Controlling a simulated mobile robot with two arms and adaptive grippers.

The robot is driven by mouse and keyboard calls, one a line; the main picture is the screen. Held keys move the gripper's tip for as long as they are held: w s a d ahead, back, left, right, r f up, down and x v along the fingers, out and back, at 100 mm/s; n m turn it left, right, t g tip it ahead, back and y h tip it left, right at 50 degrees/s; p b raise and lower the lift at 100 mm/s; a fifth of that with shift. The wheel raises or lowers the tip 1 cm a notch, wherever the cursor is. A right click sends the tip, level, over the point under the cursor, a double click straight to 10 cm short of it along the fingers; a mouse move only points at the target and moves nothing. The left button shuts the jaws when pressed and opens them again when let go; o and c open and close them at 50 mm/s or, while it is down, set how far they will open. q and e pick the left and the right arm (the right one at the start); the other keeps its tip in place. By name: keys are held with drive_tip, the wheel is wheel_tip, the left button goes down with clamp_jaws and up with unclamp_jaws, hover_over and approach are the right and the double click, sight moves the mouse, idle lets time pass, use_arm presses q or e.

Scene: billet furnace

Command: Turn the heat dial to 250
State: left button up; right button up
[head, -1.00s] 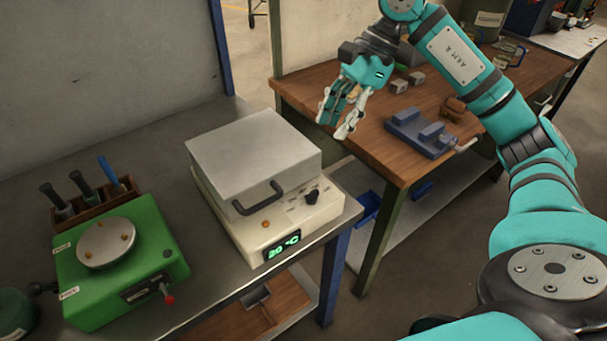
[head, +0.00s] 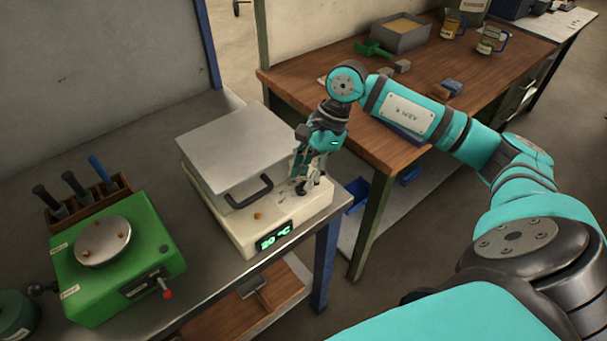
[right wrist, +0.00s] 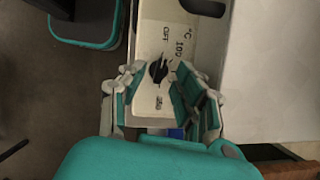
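The billet furnace (head: 233,230) is a cream box with a grey lid (head: 236,146) and a dark handle (head: 251,192). Its green display (head: 273,238) reads 20 °C. My right gripper (head: 303,184) is over the right end of the furnace's front panel, at the black heat dial. In the right wrist view the heat dial (right wrist: 157,71) lies between the two spread fingers of my right gripper (right wrist: 156,80), with OFF, 100 and further marks printed around it. The fingers are open; I cannot tell whether either touches the dial. My left gripper is not in view.
A green device (head: 120,262) with a round metal plate and a red-tipped lever stands left of the furnace. A rack (head: 90,205) of handled tools is behind it. A wooden workbench (head: 400,100) with bins and small parts stands at the right.

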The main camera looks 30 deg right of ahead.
drive_tip(key=shift+x, duration=0.85)
drive_tip(key=shift+c, duration=0.4)
clamp_jaws()
